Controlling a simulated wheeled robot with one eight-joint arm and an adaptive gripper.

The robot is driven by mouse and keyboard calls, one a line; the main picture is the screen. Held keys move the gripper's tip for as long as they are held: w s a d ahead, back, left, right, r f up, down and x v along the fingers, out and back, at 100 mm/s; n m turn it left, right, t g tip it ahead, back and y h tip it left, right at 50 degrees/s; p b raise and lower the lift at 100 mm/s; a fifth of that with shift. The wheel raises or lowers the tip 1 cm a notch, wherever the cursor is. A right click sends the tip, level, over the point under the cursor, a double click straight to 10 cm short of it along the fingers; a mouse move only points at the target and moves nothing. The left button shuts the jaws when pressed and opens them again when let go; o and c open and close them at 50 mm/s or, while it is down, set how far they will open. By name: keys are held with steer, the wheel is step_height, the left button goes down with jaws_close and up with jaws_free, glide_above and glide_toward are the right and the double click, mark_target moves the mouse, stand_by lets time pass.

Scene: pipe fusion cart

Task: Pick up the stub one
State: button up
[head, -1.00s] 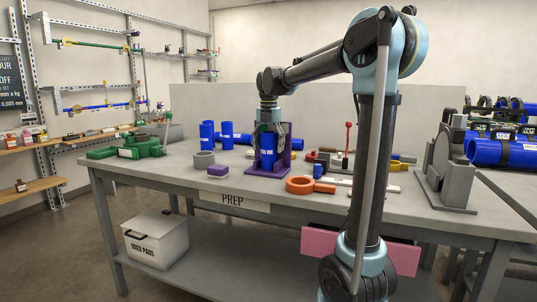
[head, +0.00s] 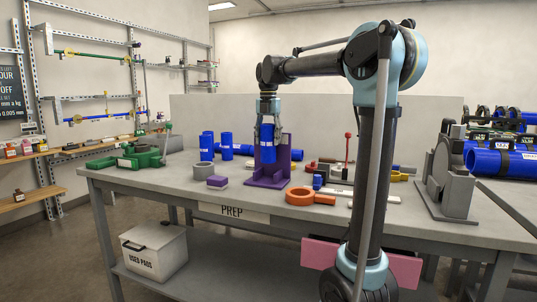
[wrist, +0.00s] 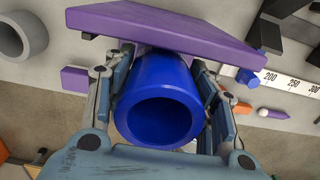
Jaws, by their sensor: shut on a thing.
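The blue pipe stub (head: 267,143) is upright in my gripper (head: 268,120), raised above the base of the purple stand. In the wrist view its open round end (wrist: 160,122) faces the camera. The fingers of my gripper (wrist: 160,90) press on it from both sides. The purple stand (head: 270,180) has a flat base and an upright plate just behind the stub. Its plate edge also shows in the wrist view (wrist: 180,25).
Other blue stubs (head: 226,145) stand and lie to the left on the bench. A grey ring (head: 203,171), a purple block (head: 217,181) and an orange ring clamp (head: 310,195) lie near. A grey machine (head: 445,175) stands at right.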

step_height(320, 180, up, 20)
steer(key=shift+r, duration=0.25)
